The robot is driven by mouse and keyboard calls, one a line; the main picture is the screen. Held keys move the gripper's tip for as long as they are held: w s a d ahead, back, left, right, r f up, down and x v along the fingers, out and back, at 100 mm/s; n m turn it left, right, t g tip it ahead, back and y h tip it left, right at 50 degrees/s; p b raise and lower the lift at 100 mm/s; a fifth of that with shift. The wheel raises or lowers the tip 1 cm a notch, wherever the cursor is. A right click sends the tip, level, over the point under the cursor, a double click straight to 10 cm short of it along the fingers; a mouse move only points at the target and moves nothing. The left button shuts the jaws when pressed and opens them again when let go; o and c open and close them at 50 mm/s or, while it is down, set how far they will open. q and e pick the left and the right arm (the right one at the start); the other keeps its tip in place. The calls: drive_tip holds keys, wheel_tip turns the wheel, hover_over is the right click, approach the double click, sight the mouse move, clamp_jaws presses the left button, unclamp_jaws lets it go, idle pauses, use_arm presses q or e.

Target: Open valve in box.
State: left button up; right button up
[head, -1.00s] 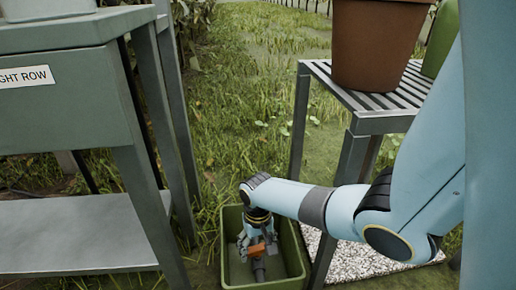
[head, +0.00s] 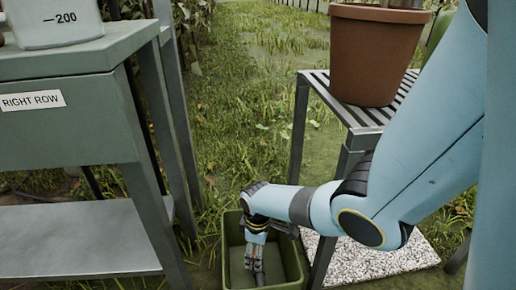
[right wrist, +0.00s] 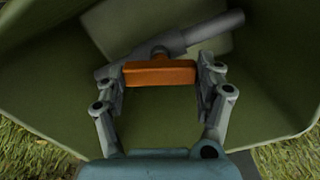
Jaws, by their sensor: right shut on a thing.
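The box (head: 292,256) is an open green bin on the ground. Inside is a grey pipe valve (head: 259,279) with an orange bar handle, hidden behind my gripper in the head view. In the right wrist view, the orange handle (right wrist: 160,74) lies between the fingertips of my right gripper (right wrist: 162,80), which is shut on its two ends. The grey pipe (right wrist: 200,32) runs behind the handle, slightly slanted to it. In the head view, my right gripper (head: 256,242) reaches down into the box. My left gripper is not in view.
A grey-green table (head: 75,130) labelled "RIGHT ROW" stands left of the box. A slatted stand (head: 312,82) with a brown pot (head: 372,55) stands at the right, one leg close to the box. A pale gravel patch (head: 385,262) lies under it. Grass is open beyond.

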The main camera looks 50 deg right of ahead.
drive_tip(key=shift+n, duration=2.2)
drive_tip(key=o, duration=1.2)
drive_tip(key=shift+r, duration=0.1)
wheel_tip(320, 180, up, 12)
drive_tip(key=shift+f, duration=0.1)
